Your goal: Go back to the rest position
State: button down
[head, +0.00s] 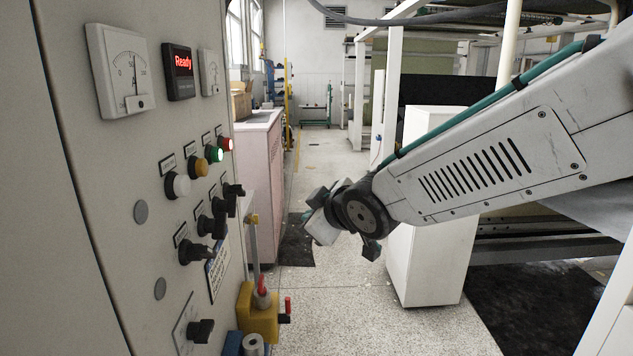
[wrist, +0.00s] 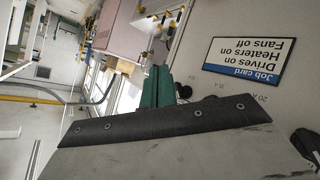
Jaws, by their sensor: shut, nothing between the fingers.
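My gripper (wrist: 158,76) shows in the wrist view as two green fingers side by side, closed together with nothing between them. In the head view my arm reaches in from the right, and the gripper end hangs in the air to the right of the control panel (head: 110,190), apart from it. The fingers are small and partly hidden there behind the wrist joint. The panel's display (head: 180,72) reads "Ready" in red.
The panel carries white, amber, green and red buttons, the green (head: 214,154) looking lit, and several black knobs (head: 195,252). A job card (wrist: 248,60) appears upside down in the wrist view. A white cabinet (head: 430,250) stands behind my arm. The aisle floor (head: 325,165) is clear.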

jog(key=s+d+f+m+g+h, duration=0.35)
jog(key=s+d, duration=0.25)
jog(key=d, duration=0.5)
jog(key=s+d+m+g+h, duration=0.1)
jog(key=s+d+m+g, duration=0.1)
jog(key=s+d+m, duration=0.3)
jog(key=s+d+m+g+h, duration=0.2)
jog(key=s+d+m, duration=0.3)
jog(key=s+d, duration=0.7)
jog(key=s+g, duration=0.1)
jog(key=s, duration=0.6)
jog(key=shift+s+d+f, duration=0.15)
jog(key=shift+d, duration=0.1)
jog(key=shift+g, duration=0.25)
